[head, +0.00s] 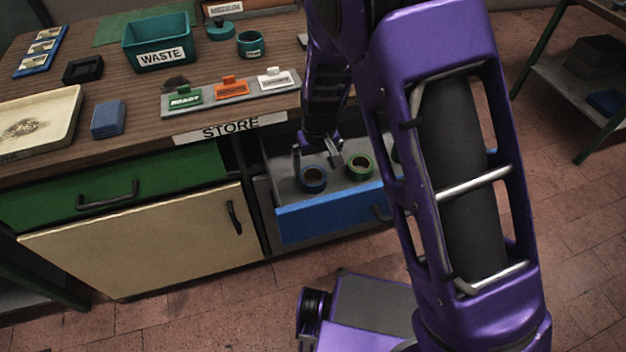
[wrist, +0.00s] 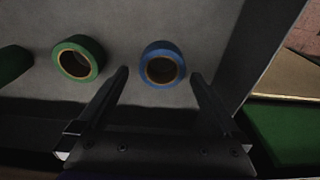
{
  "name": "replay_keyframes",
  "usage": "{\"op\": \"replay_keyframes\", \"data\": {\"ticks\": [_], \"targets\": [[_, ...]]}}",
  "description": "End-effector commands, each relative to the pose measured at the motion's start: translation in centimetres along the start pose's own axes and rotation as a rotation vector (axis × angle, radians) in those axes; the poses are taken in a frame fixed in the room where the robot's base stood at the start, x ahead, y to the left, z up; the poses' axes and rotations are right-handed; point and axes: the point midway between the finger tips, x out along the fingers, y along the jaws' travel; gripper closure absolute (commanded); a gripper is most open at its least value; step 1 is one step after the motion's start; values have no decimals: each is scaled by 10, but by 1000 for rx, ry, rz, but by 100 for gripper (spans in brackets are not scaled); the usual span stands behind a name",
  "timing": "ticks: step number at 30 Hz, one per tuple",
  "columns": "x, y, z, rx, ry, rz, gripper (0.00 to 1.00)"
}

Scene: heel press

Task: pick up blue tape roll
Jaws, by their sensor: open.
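The blue tape roll (head: 313,184) lies flat in the open blue-fronted drawer (head: 335,214), toward its left side. It also shows in the wrist view (wrist: 174,53), just beyond my fingertips, roughly between them. A green tape roll (head: 360,172) lies to its right in the head view; in the wrist view it lies on the left (wrist: 69,60). My gripper (head: 318,160) is open and empty above the drawer. In the wrist view the two fingers (wrist: 158,77) point toward the blue roll. I cannot tell the exact height between them.
A wooden bench (head: 140,118) stands above the drawer, with a STORE label (head: 230,128) on its edge. A green drawer front (head: 150,180) is left of the open drawer. Another green thing (wrist: 12,62) shows at the wrist view's left edge. Brick floor (head: 230,290) lies in front.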

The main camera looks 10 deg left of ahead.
Motion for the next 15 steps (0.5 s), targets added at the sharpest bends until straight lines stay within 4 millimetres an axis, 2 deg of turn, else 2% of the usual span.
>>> {"op": "replay_keyframes", "data": {"ticks": [9,15], "targets": [[40,-3,-6,-1,-3,1,0],[53,-3,-7,0,0,0,0]]}}
